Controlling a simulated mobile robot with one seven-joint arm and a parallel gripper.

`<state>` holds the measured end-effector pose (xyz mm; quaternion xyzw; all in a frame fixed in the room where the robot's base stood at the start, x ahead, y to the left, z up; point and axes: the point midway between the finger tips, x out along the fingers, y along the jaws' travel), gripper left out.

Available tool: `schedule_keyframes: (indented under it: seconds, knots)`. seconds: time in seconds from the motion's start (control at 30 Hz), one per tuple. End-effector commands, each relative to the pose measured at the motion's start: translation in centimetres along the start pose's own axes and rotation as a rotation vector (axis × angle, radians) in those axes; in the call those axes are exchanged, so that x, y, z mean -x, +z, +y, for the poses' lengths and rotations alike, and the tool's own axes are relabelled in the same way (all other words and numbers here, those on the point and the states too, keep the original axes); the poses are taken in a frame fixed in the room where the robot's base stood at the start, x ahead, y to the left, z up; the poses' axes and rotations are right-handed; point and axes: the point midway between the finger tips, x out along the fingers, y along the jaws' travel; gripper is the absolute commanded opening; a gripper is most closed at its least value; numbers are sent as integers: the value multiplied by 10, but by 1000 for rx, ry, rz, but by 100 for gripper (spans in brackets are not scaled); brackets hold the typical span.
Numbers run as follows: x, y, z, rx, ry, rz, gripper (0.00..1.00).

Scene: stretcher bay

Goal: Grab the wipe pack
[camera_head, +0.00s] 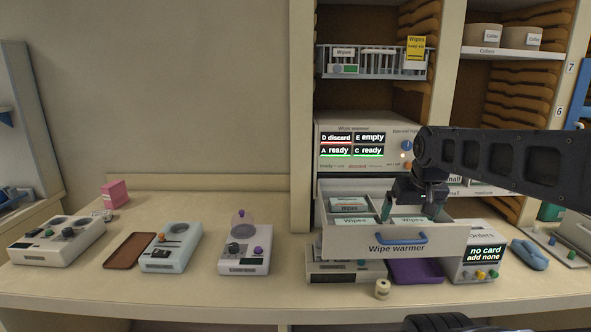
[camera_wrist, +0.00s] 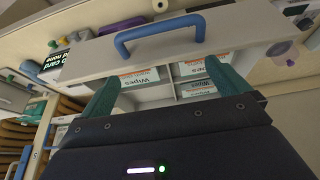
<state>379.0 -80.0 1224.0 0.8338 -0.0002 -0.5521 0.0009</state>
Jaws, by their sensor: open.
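The wipe warmer's drawer (camera_head: 345,243) is pulled out, with a blue handle (camera_head: 402,238). Inside, white packs labelled Wipes lie in divided compartments: a left front pack (camera_head: 350,221), another behind it (camera_head: 350,201), and a right front pack (camera_head: 408,221) under my gripper. My gripper (camera_head: 412,211) is open and points down over the right part of the drawer. In the wrist view, its green fingers stand apart with nothing held. Beyond them are a pack (camera_wrist: 140,77) near the left finger and two packs (camera_wrist: 191,68) (camera_wrist: 197,87) toward the right finger. Contact cannot be told.
The warmer panel (camera_head: 360,130) above reads D discard, E empty, A ready, C ready. A wire basket (camera_head: 370,75) with Wipes labels hangs higher. Several devices stand on the left counter.

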Motion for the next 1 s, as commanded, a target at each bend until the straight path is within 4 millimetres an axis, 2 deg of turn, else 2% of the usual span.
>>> schedule_keyframes:
  seconds: [0.2,0.3,0.63,0.77,1.0]
  knots:
    - [0,0,0,0,0,0,100]
    - [0,0,0,0,0,0,87]
    - [0,-3,-2,-22,2,-9,87]
    - [-2,-13,-8,-119,16,-45,87]
    - [-9,-42,-27,-428,93,-133,87]
